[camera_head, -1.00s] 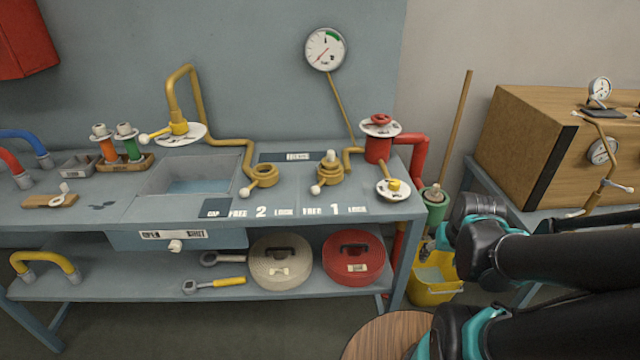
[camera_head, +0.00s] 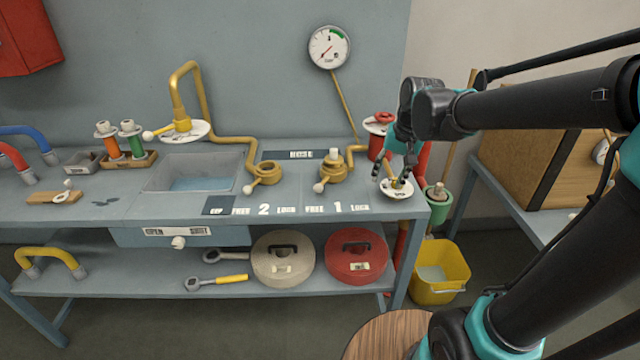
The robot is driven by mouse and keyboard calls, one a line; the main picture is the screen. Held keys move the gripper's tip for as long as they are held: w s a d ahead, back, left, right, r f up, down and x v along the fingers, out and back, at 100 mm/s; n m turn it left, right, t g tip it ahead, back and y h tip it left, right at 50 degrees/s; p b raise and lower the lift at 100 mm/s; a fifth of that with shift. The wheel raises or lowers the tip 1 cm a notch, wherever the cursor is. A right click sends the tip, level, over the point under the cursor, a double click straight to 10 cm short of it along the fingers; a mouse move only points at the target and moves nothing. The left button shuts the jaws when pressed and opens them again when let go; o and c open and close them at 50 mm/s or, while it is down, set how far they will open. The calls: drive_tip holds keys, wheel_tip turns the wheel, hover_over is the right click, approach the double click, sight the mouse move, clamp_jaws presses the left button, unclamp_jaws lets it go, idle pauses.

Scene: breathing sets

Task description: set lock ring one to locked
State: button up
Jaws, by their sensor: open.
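Lock ring one (camera_head: 331,171) is a brass ring fitting on the bench, behind the printed label "FREE 1 LOCK" (camera_head: 337,207). Its short handle with a white knob (camera_head: 319,187) points to the front left, toward the FREE side. A pale plug stands in its top. My gripper (camera_head: 393,176) is open, pointing down to the right of the ring, above the white dial plate with a yellow knob (camera_head: 396,191). It is apart from the ring. Whether the fingers touch the yellow knob is unclear.
Lock ring two (camera_head: 265,173) sits to the left, by the sink (camera_head: 194,174). The red valve (camera_head: 376,145) stands behind my gripper, partly hidden by my arm. A gauge (camera_head: 329,47) hangs on the wall. The bench front before ring one is clear.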

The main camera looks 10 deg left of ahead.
wheel_tip(320, 180, up, 10)
drive_tip(key=g, duration=0.2)
hover_over(321, 184)
drive_tip(key=s+d, duration=0.2)
drive_tip(key=d, duration=0.1)
drive_tip(key=a+f, duration=0.1)
drive_tip(key=f, duration=0.4)
drive_tip(key=a+f, duration=0.1)
drive_tip(key=f, duration=0.5)
drive_tip(key=a+f, duration=0.1)
drive_tip(key=f, duration=0.5)
drive_tip(key=shift+w+a, duration=0.1)
drive_tip(key=shift+w, duration=0.25)
drive_tip(key=shift+c, duration=0.3)
clamp_jaws()
